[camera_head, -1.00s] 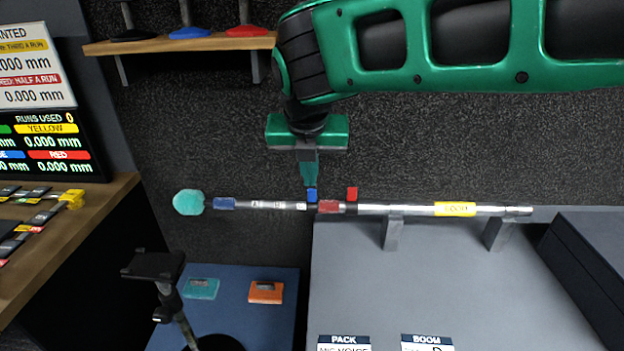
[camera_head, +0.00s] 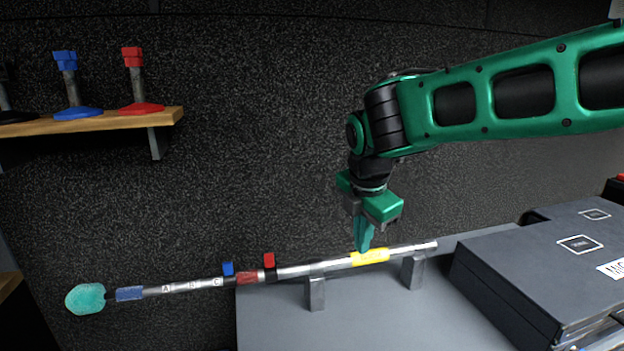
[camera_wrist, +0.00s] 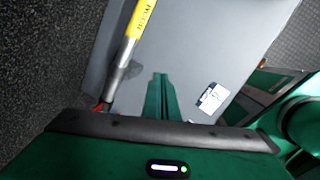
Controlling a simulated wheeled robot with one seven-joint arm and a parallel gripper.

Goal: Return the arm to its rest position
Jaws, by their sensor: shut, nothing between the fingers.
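My gripper (camera_head: 363,247) is shut and empty. In the head view its fingertips appear just in front of or above the yellow label (camera_head: 370,257) of the boom pole; I cannot tell the exact gap. In the wrist view the closed fingers (camera_wrist: 158,82) point over the grey surface, to the right of the boom pole (camera_wrist: 130,50). The pole (camera_head: 310,269) rests on two grey supports, with a teal foam-like head (camera_head: 85,298) at its left end. My green arm reaches in from the right.
A wooden shelf (camera_head: 100,122) at upper left holds blue (camera_head: 72,85) and red (camera_head: 138,80) stands. A dark case (camera_head: 560,260) sits at the right on the grey counter (camera_head: 370,325). A white label card (camera_wrist: 211,98) lies on the counter.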

